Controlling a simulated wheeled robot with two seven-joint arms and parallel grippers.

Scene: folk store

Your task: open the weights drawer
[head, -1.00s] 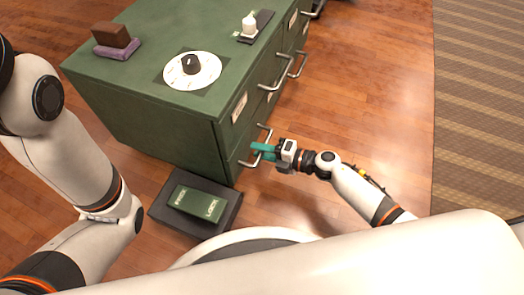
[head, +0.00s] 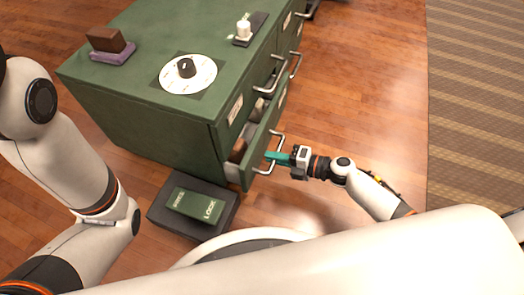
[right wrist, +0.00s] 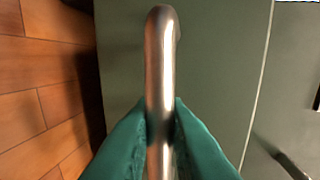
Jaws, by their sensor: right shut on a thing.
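A green metal cabinet (head: 140,105) stands on the floor with drawers on its right side. Its lower near drawer (head: 250,160) is pulled out part way, and brown contents (head: 238,148) show inside. The drawer has a curved metal handle (head: 284,139); it also shows upright in the right wrist view (right wrist: 160,55). My right gripper (head: 269,157) is shut on this handle, its teal fingers on both sides of the bar in the right wrist view (right wrist: 161,125). The drawer's label is not readable. My left arm is at the left; its gripper is out of view.
On the cabinet top are a dial (head: 188,73), a brown block on a purple pad (head: 110,52) and a white object on a dark plate (head: 243,29). A dark floor box with a green lock pedal (head: 194,204) sits beside the cabinet. Floor to the right is clear.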

